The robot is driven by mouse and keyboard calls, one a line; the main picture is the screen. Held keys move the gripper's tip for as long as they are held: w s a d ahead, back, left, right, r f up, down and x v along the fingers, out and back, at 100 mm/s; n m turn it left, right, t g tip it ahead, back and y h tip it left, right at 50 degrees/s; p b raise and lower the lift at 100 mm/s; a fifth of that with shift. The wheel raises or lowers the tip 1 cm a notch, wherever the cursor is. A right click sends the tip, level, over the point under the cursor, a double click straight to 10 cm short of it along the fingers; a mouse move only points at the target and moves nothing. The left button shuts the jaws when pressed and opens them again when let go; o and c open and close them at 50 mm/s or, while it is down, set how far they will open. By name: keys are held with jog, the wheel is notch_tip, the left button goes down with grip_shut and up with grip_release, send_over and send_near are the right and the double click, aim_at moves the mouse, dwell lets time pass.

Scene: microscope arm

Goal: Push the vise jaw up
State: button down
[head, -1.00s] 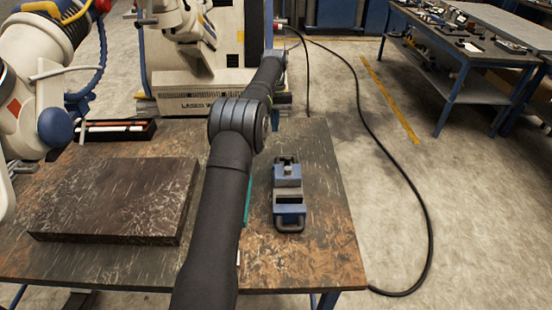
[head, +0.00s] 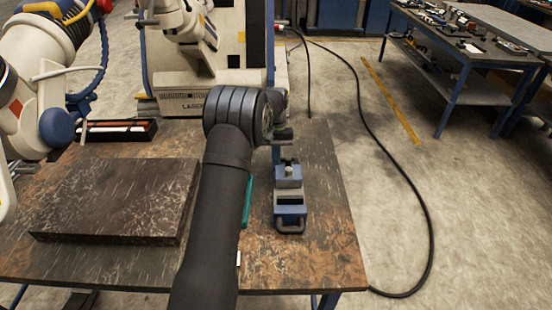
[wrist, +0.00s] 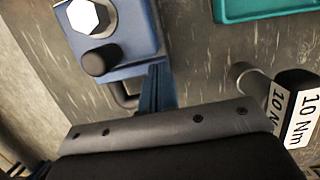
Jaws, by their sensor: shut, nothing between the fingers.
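The blue vise (head: 290,210) lies on the dark worktable, right of my arm in the head view. Its far jaw block (head: 288,178) carries a light metal bolt, and a dark gap separates it from the near block. A loop handle is at the near end. My gripper (head: 283,136) is shut and empty, just beyond the far end of the vise; its fingertips are small and hard to make out. In the wrist view, the blue vise end with a hex bolt (wrist: 88,17) and a dark knob shows at the upper left, above the dark gripper body (wrist: 170,128). Contact cannot be told.
A teal item (head: 247,202) lies left of the vise, partly behind my arm. A dark slab (head: 115,200) covers the table's left side. A black tray (head: 118,131) stands at the back left. A black tool marked 10 Nm (wrist: 298,110) shows in the wrist view.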

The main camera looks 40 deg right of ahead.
aim_at(276, 169)
jog(key=shift+s+a, duration=0.2)
dwell(0.3)
jog(key=s+a, duration=0.5)
jog(key=shift+s+a, duration=0.25)
dwell(0.3)
jog(key=w+d, duration=0.2)
jog(key=shift+w+d, duration=0.4)
jog(key=v, duration=1)
